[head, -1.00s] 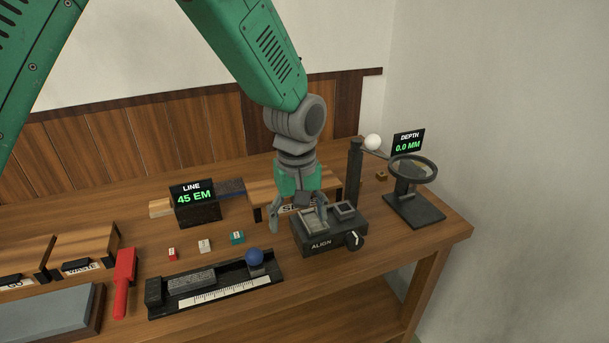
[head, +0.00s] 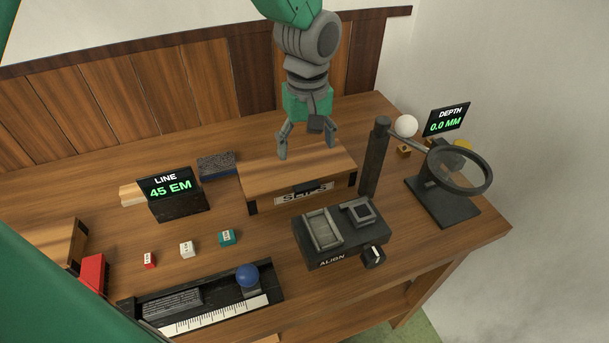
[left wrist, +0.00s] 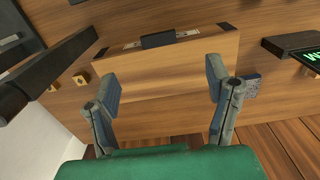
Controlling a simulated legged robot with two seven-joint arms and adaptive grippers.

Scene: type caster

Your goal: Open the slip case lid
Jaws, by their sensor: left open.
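The slip case (head: 285,178) is a wooden box with dark corner pieces and a partly hidden white front label. Its flat wooden lid looks shut. A dark handle (head: 310,188) sits at its front edge, over the label. My left gripper (head: 307,149) is open and empty, pointing down above the rear right part of the lid. In the left wrist view the case (left wrist: 180,75) lies between and beyond the two spread fingers (left wrist: 161,82), with its handle (left wrist: 158,39) at the far edge. My right gripper is not in view.
A dark ALIGN block (head: 318,258) stands just in front of the case. A dark post (head: 374,160) rises close to its right, with a magnifier stand (head: 440,205) beyond. The LINE display (head: 172,194) is to the left. Bench space behind the case is clear.

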